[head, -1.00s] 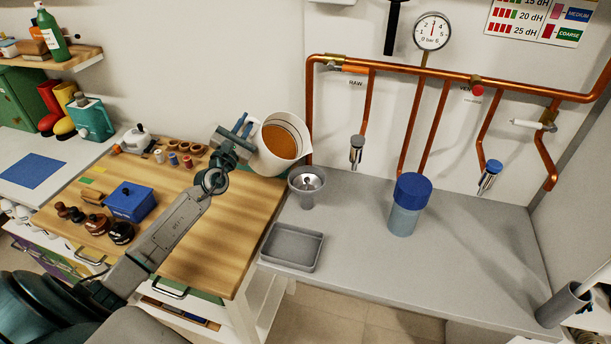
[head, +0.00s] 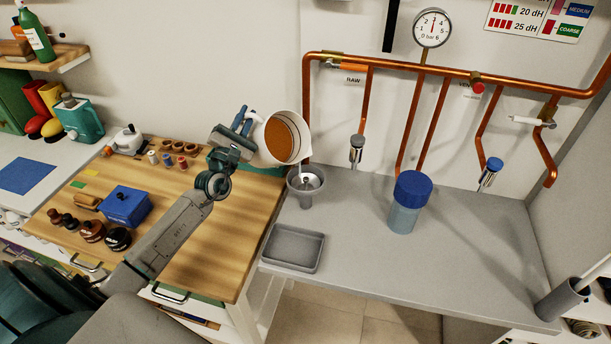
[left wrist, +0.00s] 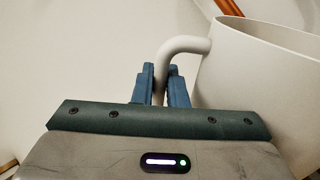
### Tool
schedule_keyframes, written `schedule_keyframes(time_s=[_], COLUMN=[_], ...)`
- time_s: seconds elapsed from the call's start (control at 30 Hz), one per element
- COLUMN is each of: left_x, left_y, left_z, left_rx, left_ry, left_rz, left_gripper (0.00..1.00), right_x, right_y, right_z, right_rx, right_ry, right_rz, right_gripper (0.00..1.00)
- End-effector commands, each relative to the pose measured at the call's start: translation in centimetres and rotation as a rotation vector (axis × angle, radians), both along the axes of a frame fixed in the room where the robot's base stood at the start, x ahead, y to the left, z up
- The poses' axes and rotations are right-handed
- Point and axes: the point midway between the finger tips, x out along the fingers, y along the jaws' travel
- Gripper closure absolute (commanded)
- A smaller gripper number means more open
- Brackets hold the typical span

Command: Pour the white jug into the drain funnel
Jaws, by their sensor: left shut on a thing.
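The white jug (head: 301,127) is held up in the head view, tilted to the right, with orange-brown contents showing in its mouth. My left gripper (head: 243,123) is shut on the jug's handle at its left. In the left wrist view the blue fingers (left wrist: 162,86) close around the handle (left wrist: 186,44), and the jug's white wall (left wrist: 255,85) fills the right side. The grey drain funnel (head: 306,197) stands on the grey counter just below the jug's lip. A thin pale streak runs from the lip down into the funnel. My right gripper is not in view.
A grey tray (head: 293,249) lies in front of the funnel. A blue-lidded container (head: 405,203) stands to the right. Copper pipes (head: 440,73) with taps run along the wall behind. The wooden bench at left holds a blue box (head: 126,207) and small items.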

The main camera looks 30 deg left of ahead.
Motion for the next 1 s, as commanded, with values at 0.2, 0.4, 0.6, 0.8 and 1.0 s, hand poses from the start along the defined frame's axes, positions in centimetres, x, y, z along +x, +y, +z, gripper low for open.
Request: schedule_keyframes(time_s=[0.2, 0.4, 0.6, 0.8, 1.0], left_x=[-0.32, -0.37, -0.52, -0.66, -0.71], left_y=[-0.31, -0.34, -0.42, -0.56, -0.61], left_z=[0.42, 0.39, 0.35, 0.55, 0.47], left_rx=[0.013, 0.013, 0.023, 0.030, 0.034], left_ry=[-0.014, -0.015, -0.019, -0.021, -0.021], left_rz=[0.002, 0.003, 0.005, 0.005, 0.006], left_gripper=[1.00, 1.00, 1.00, 1.00, 1.00], right_x=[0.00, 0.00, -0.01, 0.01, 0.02], right_y=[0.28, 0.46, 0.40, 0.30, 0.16], right_z=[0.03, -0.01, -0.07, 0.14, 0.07], right_rx=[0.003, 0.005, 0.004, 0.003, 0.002], right_ry=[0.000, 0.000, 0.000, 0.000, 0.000], right_rz=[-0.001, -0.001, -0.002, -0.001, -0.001], right_gripper=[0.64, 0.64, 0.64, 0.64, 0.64])
